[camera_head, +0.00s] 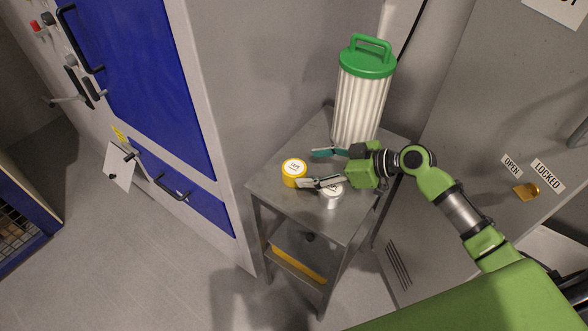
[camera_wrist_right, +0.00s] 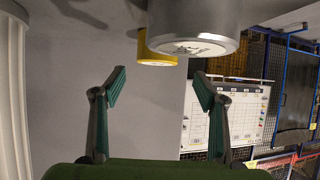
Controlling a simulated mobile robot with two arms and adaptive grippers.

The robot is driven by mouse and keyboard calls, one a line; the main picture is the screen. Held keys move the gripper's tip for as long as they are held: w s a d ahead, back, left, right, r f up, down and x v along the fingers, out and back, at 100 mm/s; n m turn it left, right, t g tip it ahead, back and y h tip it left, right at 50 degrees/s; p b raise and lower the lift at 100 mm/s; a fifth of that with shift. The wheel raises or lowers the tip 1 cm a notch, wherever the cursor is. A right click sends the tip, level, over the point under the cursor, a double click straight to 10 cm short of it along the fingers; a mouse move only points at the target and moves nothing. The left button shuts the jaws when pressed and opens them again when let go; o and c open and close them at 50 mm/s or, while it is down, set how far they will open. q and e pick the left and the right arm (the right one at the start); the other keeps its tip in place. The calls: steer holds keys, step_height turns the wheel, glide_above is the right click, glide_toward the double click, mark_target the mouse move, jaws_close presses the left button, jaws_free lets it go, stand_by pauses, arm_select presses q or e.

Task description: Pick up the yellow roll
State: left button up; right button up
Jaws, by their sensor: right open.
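The yellow roll (camera_head: 294,180) stands on the small grey table (camera_head: 270,189), near its left edge, with a white label on top. It also shows in the wrist view (camera_wrist_right: 157,58), beyond and between my fingertips, partly hidden by a silver roll. My right gripper (camera_head: 315,168) comes in from the right, its fingers spread and pointing toward the yellow roll. It is open and empty in the wrist view (camera_wrist_right: 160,86). My left gripper is not in view.
The silver roll (camera_head: 331,200) stands right beside my lower finger, partly hidden by it; it also looms in the wrist view (camera_wrist_right: 200,18). A tall white ribbed filter with a green lid (camera_head: 361,100) stands at the table's back. A grey and blue cabinet (camera_head: 225,120) is left.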

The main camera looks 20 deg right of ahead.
mark_target(296, 167)
steer(key=shift+w+a+f, duration=0.25)
steer(key=shift+w+a, duration=0.1)
steer(key=shift+w, duration=0.05)
steer(key=shift+w+a+f, duration=0.1)
steer(key=shift+w+f, duration=0.05)
steer(key=shift+w+a+f+p, duration=0.25)
steer(key=shift+w+a+p, duration=0.2)
steer(key=shift+p, duration=0.05)
steer(key=x, duration=0.3)
steer(key=shift+w+f+p, duration=0.1)
steer(key=shift+f+p, duration=0.05)
steer(key=shift+p, duration=0.25)
steer(key=shift+w+a+f, duration=0.1)
steer(key=shift+w+f, duration=0.05)
steer(key=shift+c, duration=0.7)
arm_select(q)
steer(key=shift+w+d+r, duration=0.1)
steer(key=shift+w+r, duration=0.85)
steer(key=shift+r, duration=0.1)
arm_select(e)
steer(key=c, duration=1.2)
